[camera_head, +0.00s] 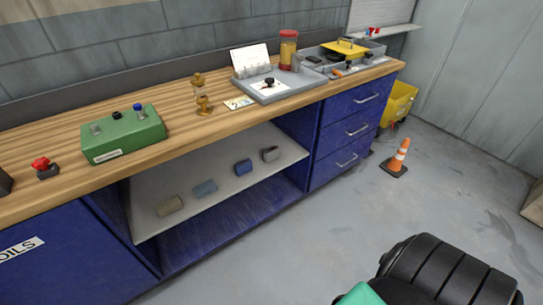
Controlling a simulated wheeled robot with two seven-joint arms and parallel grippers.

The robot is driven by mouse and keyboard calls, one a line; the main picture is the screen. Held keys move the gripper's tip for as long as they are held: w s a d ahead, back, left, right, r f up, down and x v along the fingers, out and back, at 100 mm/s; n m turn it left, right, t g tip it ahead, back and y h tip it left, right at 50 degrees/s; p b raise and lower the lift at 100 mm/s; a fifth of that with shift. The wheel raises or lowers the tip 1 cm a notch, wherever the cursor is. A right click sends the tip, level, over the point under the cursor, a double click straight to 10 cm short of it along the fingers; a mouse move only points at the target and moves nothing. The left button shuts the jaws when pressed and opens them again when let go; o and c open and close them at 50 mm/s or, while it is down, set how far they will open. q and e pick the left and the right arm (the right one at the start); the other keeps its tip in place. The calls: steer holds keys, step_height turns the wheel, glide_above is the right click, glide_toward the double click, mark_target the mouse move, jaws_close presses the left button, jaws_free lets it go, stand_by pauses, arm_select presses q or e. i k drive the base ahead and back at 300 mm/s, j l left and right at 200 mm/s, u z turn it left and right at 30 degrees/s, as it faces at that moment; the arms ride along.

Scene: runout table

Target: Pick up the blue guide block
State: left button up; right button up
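Several small blocks sit in a spaced row on the pale grey shelf (228,176) under the wooden workbench. From left to right they are a beige-grey block (170,206), a lighter blue block (205,188), a darker slate-blue block (243,168) and a dark grey block (270,154). The lighter blue one looks the bluest. The blocks stand apart from each other. Neither of my grippers shows in this view.
The wooden worktop (170,150) overhangs the shelf. It bears a green box (123,138), a brass-coloured part (202,96) and a grey tray (291,91). Blue drawers (347,130) close the shelf's right side.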

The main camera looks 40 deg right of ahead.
mark_target(242, 167)
steer(key=l+z, duration=0.2)
steer(key=z, duration=0.2)
steer(key=i+l+z, duration=0.1)
steer(key=z, duration=0.3)
steer(key=l, duration=0.1)
